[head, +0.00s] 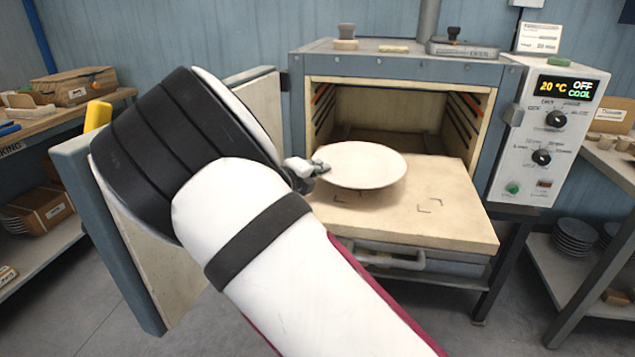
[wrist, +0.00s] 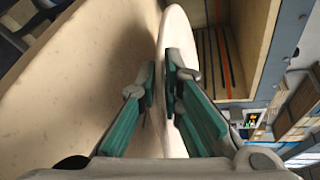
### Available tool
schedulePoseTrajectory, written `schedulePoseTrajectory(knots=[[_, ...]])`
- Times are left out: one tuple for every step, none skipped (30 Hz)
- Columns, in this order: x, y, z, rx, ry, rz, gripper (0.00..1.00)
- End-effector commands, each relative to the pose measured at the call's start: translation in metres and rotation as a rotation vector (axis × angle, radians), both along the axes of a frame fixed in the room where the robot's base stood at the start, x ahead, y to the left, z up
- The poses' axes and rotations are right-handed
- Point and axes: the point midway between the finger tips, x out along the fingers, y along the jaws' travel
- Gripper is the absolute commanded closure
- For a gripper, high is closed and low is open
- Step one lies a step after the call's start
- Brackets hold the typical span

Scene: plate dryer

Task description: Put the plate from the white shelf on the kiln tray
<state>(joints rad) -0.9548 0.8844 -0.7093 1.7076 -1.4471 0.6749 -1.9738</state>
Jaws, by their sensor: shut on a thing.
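The plate (head: 362,165) is round and cream-white. My gripper (head: 306,170) is shut on its left rim in the head view. In the wrist view the plate (wrist: 176,30) is seen nearly edge-on, with its rim between the fingers (wrist: 160,82). The kiln tray (head: 460,228) is a beige slab sticking out of the open kiln, with dark corner marks on top. The plate is held roughly level over the tray's left and middle part, with a shadow below it. The tray (wrist: 85,75) fills the left of the wrist view, and a gap to the plate shows.
The kiln (head: 385,110) stands open behind the tray, its door (head: 120,240) swung out to the left beside my arm. The control box (head: 545,135) reads 20 °C, OFF, COOL. Shelves stand at both sides; the right one holds stacked dark plates (head: 575,236).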

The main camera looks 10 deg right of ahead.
Motion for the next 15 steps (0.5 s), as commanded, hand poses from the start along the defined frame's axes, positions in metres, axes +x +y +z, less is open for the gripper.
schedulePoseTrajectory(knots=[[0.004,0.000,0.002,-0.003,-0.003,0.000,1.00],[0.006,0.000,0.001,-0.003,-0.004,0.000,1.00],[0.010,-0.001,0.001,-0.002,-0.004,-0.002,1.00],[0.009,0.000,-0.004,-0.003,-0.002,-0.001,1.00],[0.009,0.000,-0.009,-0.005,-0.001,0.000,1.00],[0.008,0.000,-0.016,-0.005,0.000,0.000,1.00],[0.008,0.000,-0.021,-0.005,0.000,0.000,1.00],[0.008,0.000,-0.025,-0.005,0.000,0.001,1.00],[0.008,0.000,-0.030,-0.005,0.000,0.001,1.00],[0.008,0.000,-0.033,-0.004,-0.001,0.001,1.00],[0.008,0.000,-0.034,-0.003,-0.001,0.001,1.00],[0.008,0.000,-0.035,-0.004,-0.002,0.000,1.00],[0.008,0.000,-0.035,-0.003,-0.003,0.000,1.00],[0.008,0.000,-0.035,-0.003,-0.003,0.000,1.00],[0.008,0.000,-0.034,-0.003,-0.003,0.000,1.00]])
